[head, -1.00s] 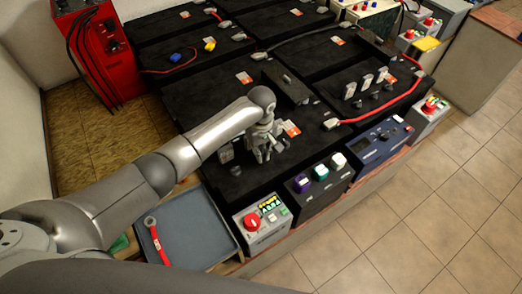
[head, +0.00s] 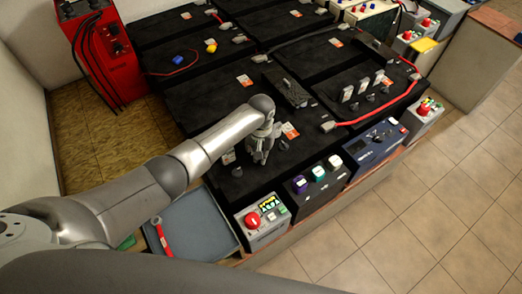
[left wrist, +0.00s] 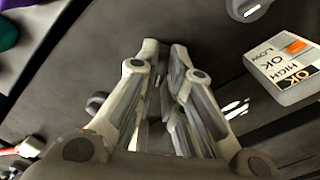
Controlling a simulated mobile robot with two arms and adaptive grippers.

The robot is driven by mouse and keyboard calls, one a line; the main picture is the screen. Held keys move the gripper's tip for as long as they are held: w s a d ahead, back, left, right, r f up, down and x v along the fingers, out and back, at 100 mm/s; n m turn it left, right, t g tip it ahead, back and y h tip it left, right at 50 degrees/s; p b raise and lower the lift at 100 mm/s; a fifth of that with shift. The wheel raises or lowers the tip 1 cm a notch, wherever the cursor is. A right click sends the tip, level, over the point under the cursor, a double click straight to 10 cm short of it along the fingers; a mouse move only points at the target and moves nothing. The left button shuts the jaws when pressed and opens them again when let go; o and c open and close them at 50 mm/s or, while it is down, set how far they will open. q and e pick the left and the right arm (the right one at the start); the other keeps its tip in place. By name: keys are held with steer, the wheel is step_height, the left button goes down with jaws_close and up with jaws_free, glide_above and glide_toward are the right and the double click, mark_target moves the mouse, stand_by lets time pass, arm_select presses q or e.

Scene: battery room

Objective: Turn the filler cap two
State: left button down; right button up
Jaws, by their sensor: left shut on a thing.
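My left gripper (head: 260,156) points down at the top of the black battery (head: 208,105) in front. In the left wrist view its two fingers (left wrist: 163,48) are drawn close together at the battery top. It is shut on a filler cap, which the fingers almost wholly hide. One dark cap (head: 283,145) shows just right of the gripper, and another (head: 237,171) to its lower left. A dark round cap (left wrist: 97,102) also shows left of the fingers in the left wrist view. My right gripper is not in view.
A grey tray (head: 205,235) holding a red-handled wrench (head: 162,238) lies in front. A box with a red button (head: 252,219) and a case with coloured caps (head: 318,185) line the front edge. A red cable (head: 362,120) crosses the battery at right. An OK/HIGH/LOW label (left wrist: 285,70) lies near the fingers.

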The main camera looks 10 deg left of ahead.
arm_select(q)
steer(key=m, duration=0.3)
steer(key=shift+m+p, duration=0.4)
steer(key=shift+m, duration=2)
steer(key=shift+p, duration=0.3)
steer(key=c, duration=1.5)
jaws_free()
steer(key=shift+c, duration=0.2)
step_height(320, 180, up, 12)
